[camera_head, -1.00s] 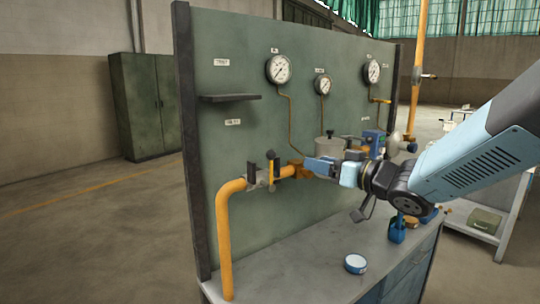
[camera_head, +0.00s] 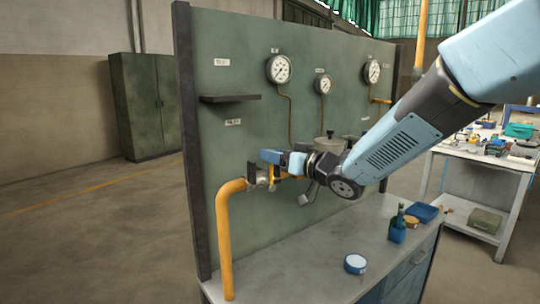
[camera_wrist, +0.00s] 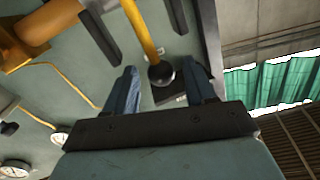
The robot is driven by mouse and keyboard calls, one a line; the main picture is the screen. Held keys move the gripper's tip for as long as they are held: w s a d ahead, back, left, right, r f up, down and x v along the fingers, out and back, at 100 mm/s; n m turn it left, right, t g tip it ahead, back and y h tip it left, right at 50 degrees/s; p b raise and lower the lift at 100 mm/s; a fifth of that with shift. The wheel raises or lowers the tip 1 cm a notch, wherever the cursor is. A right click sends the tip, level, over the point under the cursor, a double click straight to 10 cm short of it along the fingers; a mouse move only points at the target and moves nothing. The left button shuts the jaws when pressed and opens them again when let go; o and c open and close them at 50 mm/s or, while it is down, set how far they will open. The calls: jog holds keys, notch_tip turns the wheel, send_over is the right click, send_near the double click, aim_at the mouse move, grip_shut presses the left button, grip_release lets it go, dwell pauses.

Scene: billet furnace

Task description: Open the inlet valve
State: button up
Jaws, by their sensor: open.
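The inlet valve sits on the yellow pipe (camera_head: 228,235) at the left of the green panel. Its yellow lever (camera_head: 271,174) stands upright across the pipe's horizontal run. In the wrist view the lever (camera_wrist: 141,28) ends in a dark ball knob (camera_wrist: 161,73). My gripper (camera_wrist: 164,72) is open, with one finger on each side of the knob in that picture; I cannot tell whether a finger touches it. In the head view my gripper (camera_head: 268,157) is at the lever's top and hides the knob.
A dark bracket (camera_head: 252,169) stands just left of the lever. Gauges (camera_head: 279,69) and a small shelf (camera_head: 230,98) are on the panel above.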

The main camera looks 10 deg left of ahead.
jog(key=shift+x, duration=0.9)
jog(key=shift+c, duration=0.5)
grip_shut()
